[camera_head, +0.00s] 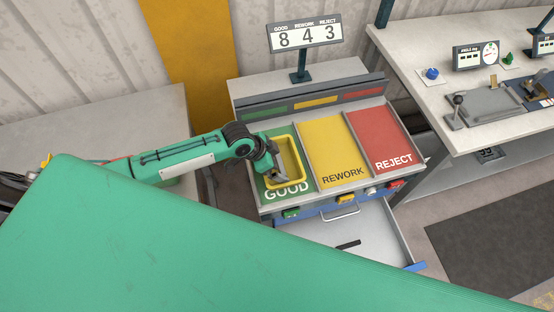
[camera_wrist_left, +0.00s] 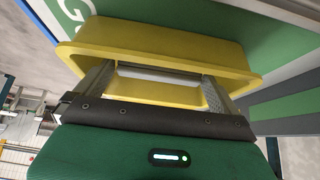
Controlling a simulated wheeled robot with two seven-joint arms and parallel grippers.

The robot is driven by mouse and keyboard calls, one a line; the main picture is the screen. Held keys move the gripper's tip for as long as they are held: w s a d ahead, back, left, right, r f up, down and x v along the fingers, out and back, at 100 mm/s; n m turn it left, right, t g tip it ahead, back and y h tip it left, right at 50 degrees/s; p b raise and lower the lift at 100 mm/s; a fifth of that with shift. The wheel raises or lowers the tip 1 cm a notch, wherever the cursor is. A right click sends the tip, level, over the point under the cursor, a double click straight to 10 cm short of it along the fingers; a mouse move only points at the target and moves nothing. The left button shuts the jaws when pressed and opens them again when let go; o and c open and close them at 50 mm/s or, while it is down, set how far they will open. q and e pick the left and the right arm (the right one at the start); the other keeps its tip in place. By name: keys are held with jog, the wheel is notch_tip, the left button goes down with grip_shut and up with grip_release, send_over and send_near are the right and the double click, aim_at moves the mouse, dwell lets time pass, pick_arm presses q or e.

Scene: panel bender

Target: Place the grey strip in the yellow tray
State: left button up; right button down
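The yellow tray (camera_head: 297,168) sits on the green GOOD section of the sorting bench. It fills the upper middle of the left wrist view (camera_wrist_left: 150,38). My left gripper (camera_head: 275,174) reaches into the tray from the left. In the left wrist view its two fingers (camera_wrist_left: 160,82) stand wide apart inside the tray. A pale grey strip (camera_wrist_left: 160,74) lies crosswise between the fingertips, low in the tray. Whether the fingers touch its ends, or whether it rests on the tray floor, I cannot tell. My right gripper is not in view.
Yellow REWORK (camera_head: 335,145) and red REJECT (camera_head: 378,138) sections lie right of the tray, with thin raised dividers. An open drawer (camera_head: 370,228) below holds a small dark bar (camera_head: 348,245). A counter sign (camera_head: 304,34) stands behind. A second bench (camera_head: 480,125) is at right.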

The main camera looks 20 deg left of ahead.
pick_arm(q)
jog(key=shift+r, duration=0.2)
jog(key=shift+a+r, duration=0.1)
jog(key=shift+r, duration=0.05)
jog(key=b+v, duration=0.2)
jog(key=v, duration=0.9)
jog(key=shift+s+r, duration=0.15)
jog(key=shift+r, duration=0.05)
jog(key=shift+a, duration=0.1)
